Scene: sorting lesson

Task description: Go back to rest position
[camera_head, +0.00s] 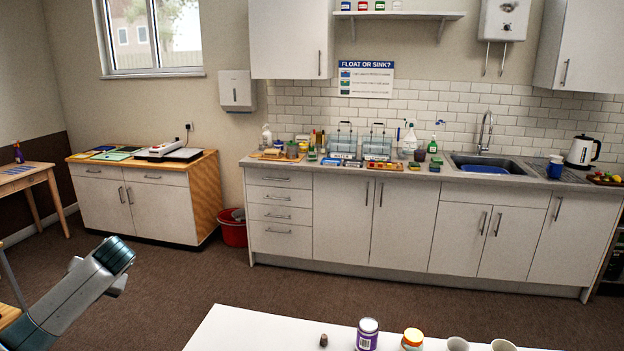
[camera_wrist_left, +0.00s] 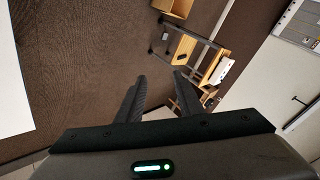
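My left gripper (camera_wrist_left: 160,80) shows in the left wrist view. Its two dark fingers stand apart with nothing between them, above the brown floor. In the head view part of my left arm (camera_head: 75,295), grey with a teal band, comes in at the lower left, clear of the white table (camera_head: 240,330). I cannot make out the left fingers there. My right gripper is in neither view.
On the white table stand a purple-labelled jar (camera_head: 367,335), an orange jar (camera_head: 412,339), a small brown piece (camera_head: 323,340) and two pale cups. A wooden-and-metal frame (camera_wrist_left: 195,55) stands beyond the left fingers. Brown floor (camera_head: 190,285) is open between table and counter.

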